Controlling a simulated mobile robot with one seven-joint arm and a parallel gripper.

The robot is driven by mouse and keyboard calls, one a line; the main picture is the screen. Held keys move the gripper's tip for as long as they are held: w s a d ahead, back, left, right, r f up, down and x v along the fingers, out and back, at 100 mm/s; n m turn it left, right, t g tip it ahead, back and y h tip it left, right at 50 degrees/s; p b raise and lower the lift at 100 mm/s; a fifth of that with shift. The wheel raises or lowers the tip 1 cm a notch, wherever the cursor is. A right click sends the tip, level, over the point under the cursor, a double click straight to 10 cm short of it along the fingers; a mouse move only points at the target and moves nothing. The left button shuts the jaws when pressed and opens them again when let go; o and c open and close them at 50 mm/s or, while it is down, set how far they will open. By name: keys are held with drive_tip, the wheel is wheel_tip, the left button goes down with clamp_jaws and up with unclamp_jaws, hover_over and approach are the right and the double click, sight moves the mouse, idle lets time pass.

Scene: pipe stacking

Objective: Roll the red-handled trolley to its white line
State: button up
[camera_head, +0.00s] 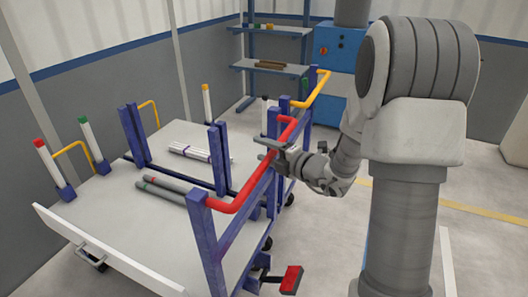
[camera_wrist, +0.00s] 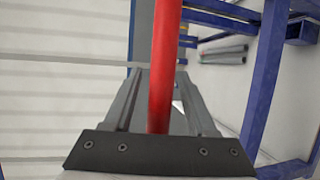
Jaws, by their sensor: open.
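The trolley has a flat grey deck (camera_head: 125,228), blue upright posts (camera_head: 207,240) and a red handle (camera_head: 250,194) along its right side. My gripper (camera_head: 272,151) is at the far part of the red handle, reaching in from the right. In the wrist view the red bar (camera_wrist: 165,50) runs between the two fingers of my gripper (camera_wrist: 163,78), which are apart and open around it. A red pedal (camera_head: 292,278) sits low at the trolley's near right corner. A white strip (camera_head: 447,265) lies on the floor at the lower right; I cannot tell whether it is the trolley's line.
Grey pipes (camera_head: 165,188) and a white bundle (camera_head: 200,153) lie on the deck. A yellow-handled blue frame (camera_head: 318,88) stands just beyond the red handle. Shelves (camera_head: 272,68) and a blue cabinet (camera_head: 333,50) are at the back. Floor at the right is open, with a yellow line (camera_head: 488,211).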

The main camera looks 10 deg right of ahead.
clamp_jaws()
idle(1.4)
